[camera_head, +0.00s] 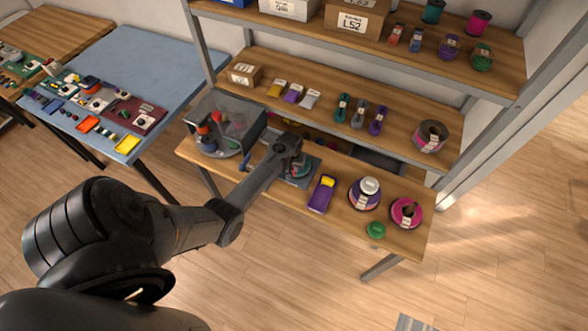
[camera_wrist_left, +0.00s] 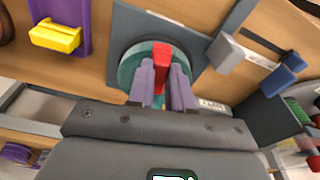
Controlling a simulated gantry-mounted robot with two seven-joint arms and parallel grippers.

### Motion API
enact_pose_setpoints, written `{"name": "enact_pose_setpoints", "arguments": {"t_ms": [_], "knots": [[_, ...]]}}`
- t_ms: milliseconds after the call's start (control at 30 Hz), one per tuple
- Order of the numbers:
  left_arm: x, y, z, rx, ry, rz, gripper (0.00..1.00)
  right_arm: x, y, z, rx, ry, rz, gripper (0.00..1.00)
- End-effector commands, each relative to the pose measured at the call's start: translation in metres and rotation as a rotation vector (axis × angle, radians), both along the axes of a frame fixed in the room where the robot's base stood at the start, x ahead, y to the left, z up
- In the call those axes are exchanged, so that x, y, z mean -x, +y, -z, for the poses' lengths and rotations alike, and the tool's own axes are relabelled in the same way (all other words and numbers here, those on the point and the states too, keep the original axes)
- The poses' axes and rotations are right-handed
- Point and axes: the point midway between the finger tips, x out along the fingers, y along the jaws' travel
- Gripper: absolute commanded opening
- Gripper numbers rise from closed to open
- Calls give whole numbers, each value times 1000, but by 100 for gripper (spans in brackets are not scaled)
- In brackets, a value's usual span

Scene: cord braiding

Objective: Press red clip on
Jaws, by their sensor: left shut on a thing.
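The red clip (camera_wrist_left: 160,62) shows in the left wrist view, upright between the two purple-grey fingers of my left gripper (camera_wrist_left: 163,82). The gripper is shut on it. The clip is over a teal round disc (camera_wrist_left: 127,73), which sits on a dark grey board (camera_wrist_left: 128,24). I cannot tell whether the clip touches the disc. In the head view my left gripper (camera_head: 293,160) hangs over the board (camera_head: 311,172), and my arm hides the clip there. My right gripper is not in view.
A purple tray with a yellow piece (camera_head: 321,195) lies right of the board. Spools (camera_head: 364,192) and a green disc (camera_head: 376,230) are further right. A clear-walled box (camera_head: 246,117) stands to the left, and a shelf (camera_head: 375,105) is above. A grey block (camera_wrist_left: 225,52) and blue piece (camera_wrist_left: 279,79) are near the board.

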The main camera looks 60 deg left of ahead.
Motion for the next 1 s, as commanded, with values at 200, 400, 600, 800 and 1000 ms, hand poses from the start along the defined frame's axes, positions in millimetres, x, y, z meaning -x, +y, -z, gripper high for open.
{"name": "enact_pose_setpoints", "arguments": {"t_ms": [200,400,600,800,1000], "knots": [[0,0,-1,0,0,0,0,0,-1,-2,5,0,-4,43],[0,0,-2,0,0,0,0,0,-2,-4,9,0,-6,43],[0,0,-2,0,0,0,0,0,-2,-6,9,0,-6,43],[0,0,-2,0,0,0,0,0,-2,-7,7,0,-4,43],[0,0,-2,0,0,0,0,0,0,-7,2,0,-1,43]]}}
